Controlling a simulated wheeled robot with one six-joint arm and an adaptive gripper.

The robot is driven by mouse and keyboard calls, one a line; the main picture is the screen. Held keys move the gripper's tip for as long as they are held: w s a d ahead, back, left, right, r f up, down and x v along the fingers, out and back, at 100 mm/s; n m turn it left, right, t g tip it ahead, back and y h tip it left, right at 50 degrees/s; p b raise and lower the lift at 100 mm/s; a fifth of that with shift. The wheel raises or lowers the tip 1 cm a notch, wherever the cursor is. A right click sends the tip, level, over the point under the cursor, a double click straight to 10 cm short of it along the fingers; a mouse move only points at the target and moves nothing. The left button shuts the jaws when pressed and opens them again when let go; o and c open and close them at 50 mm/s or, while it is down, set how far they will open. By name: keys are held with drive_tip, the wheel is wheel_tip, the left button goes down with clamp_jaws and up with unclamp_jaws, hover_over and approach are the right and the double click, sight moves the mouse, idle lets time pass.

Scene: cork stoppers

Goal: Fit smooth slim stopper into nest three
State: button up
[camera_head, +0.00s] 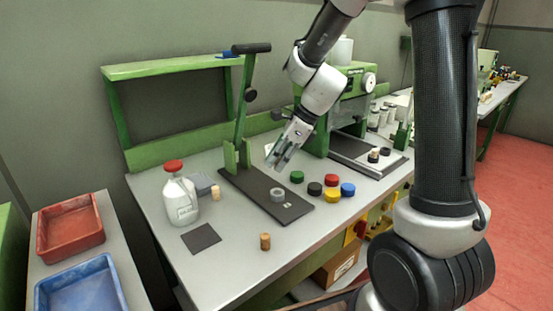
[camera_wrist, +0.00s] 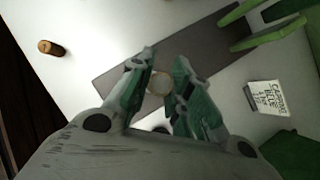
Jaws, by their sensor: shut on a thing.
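My gripper (camera_head: 278,163) is above the dark board (camera_head: 240,181) of the green lever press, pointing down. In the wrist view, my gripper (camera_wrist: 160,64) has its fingers around a small pale round piece (camera_wrist: 160,84), seen end-on, which looks like a stopper. Its surface is too blurred to tell smooth from rough. A grey ring (camera_head: 277,194) sits on the board, below and apart from the gripper. One cork stopper (camera_head: 265,241) stands on the table in front; it also shows in the wrist view (camera_wrist: 51,48). Another cork (camera_head: 215,191) stands left of the board. No nest number is readable.
A white bottle with a red cap (camera_head: 180,198) and a dark square mat (camera_head: 201,238) are at the left. Coloured caps, including a green one (camera_head: 297,177) and a blue one (camera_head: 348,190), lie right of the board. The press lever (camera_head: 246,100) rises behind.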

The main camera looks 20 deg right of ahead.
drive_tip(key=shift+s+f, duration=0.1)
drive_tip(key=shift+f, duration=3.1)
drive_tip(key=shift+f, duration=0.6)
